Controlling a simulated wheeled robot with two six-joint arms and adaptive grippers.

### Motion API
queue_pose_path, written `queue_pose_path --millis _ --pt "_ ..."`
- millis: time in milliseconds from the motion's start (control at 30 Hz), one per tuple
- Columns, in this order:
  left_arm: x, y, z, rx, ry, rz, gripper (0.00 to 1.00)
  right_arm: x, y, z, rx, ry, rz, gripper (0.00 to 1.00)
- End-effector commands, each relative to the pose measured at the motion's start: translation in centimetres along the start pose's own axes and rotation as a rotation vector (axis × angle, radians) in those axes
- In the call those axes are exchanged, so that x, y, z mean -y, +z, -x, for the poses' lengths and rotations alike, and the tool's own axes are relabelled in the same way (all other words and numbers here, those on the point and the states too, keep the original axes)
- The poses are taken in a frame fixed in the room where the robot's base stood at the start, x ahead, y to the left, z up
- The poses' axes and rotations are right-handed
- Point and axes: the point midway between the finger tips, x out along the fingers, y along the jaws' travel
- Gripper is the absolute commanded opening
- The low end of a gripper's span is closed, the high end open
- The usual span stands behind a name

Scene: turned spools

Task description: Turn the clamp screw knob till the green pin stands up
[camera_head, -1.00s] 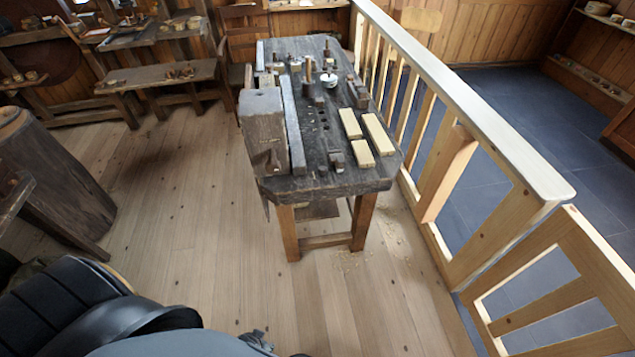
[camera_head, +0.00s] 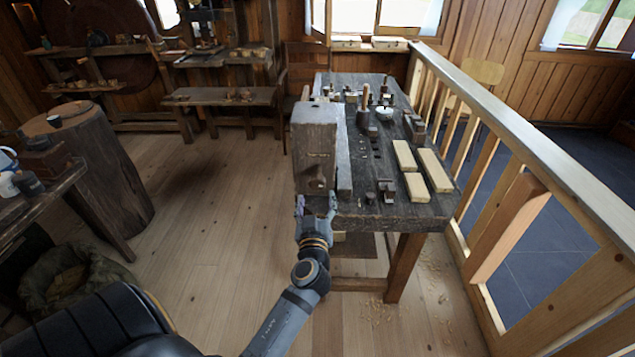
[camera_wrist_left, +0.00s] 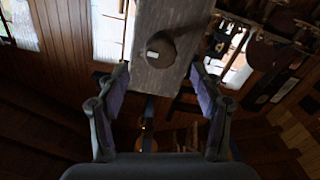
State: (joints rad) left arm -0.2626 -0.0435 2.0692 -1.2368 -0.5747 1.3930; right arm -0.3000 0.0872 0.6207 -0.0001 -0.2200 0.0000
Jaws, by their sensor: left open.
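A tall grey wooden block (camera_head: 313,140) stands at the left front end of the workbench (camera_head: 385,218). In the left wrist view a round grey-brown knob (camera_wrist_left: 166,44) with a small pale mark sits on the face of the wooden block (camera_wrist_left: 150,14). My left gripper (camera_head: 316,208) is open just in front of the block's lower end. In the wrist view its fingers (camera_wrist_left: 158,78) stand apart on either side of the block, with the knob ahead between them and not gripped. I cannot make out a green pin in any view. My right gripper is not in view.
Pale wooden bars (camera_head: 434,170) lie on the bench's right side. A small white cup (camera_head: 384,113) and several turning tools stand farther back. A wooden railing (camera_head: 505,130) runs along the right. A log stump (camera_head: 100,165) stands left; the floor between is clear.

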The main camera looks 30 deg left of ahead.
Motion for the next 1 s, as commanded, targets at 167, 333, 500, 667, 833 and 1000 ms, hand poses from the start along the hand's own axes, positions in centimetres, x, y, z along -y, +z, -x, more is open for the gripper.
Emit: queue_pose_path --millis 167,333,500,667,833,1000 --pt "-0.2 -0.5 -4.0 -0.002 0.002 -0.005 0.66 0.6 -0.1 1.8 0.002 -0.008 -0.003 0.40" --pt "-0.1 -0.2 -6.8 0.000 0.001 -0.002 0.66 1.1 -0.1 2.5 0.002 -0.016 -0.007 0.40" --pt "0.0 -0.1 -7.9 0.001 0.000 -0.001 0.66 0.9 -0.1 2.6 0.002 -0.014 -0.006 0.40" --pt "0.0 0.1 -8.0 0.002 0.000 -0.001 0.66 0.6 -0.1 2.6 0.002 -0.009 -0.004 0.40" --pt "0.0 0.1 -8.0 0.001 0.001 -0.001 0.54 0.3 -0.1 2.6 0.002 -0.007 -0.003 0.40" --pt "0.0 0.0 -8.0 0.001 0.001 -0.001 0.31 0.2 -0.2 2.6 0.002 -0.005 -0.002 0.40"
